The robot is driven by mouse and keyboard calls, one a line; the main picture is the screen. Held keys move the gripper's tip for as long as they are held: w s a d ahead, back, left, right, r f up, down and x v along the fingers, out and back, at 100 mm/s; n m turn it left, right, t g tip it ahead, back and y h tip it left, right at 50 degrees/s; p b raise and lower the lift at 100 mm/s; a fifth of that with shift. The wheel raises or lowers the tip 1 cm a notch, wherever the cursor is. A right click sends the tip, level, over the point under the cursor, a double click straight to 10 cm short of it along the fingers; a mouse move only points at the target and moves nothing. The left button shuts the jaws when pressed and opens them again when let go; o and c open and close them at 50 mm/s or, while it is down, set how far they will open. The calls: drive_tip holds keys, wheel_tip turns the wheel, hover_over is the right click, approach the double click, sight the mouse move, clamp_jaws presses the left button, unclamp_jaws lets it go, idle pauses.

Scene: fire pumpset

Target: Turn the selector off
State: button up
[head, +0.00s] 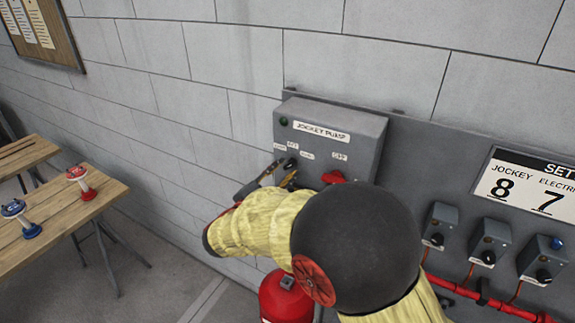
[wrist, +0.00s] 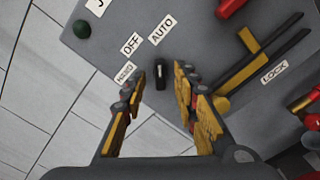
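The selector is a small black knob (wrist: 159,80) with a pale mark on the jockey pump control box (head: 365,130). Labels HAND (wrist: 124,72), OFF (wrist: 131,43) and AUTO (wrist: 162,30) stand around it. In the wrist view its marked end points up toward AUTO. The knob also shows in the head view (head: 291,163), close to my fingertips. My gripper (wrist: 160,72) is open, one yellow-and-black finger on each side of the knob, with gaps on both sides. In the head view my gripper (head: 279,175) is partly hidden by my arm. Contact with the panel cannot be told.
A green lamp (wrist: 82,29) and a red handle (head: 333,177) are on the same box. Right of it are several smaller switch boxes (head: 490,241) and a sign (head: 530,187). A red cylinder (head: 285,298) stands below. A wooden table (head: 60,225) is at left.

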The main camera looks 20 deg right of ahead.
drive_tip(key=shift+x, duration=1.3)
drive_tip(key=shift+c, duration=1.1)
clamp_jaws()
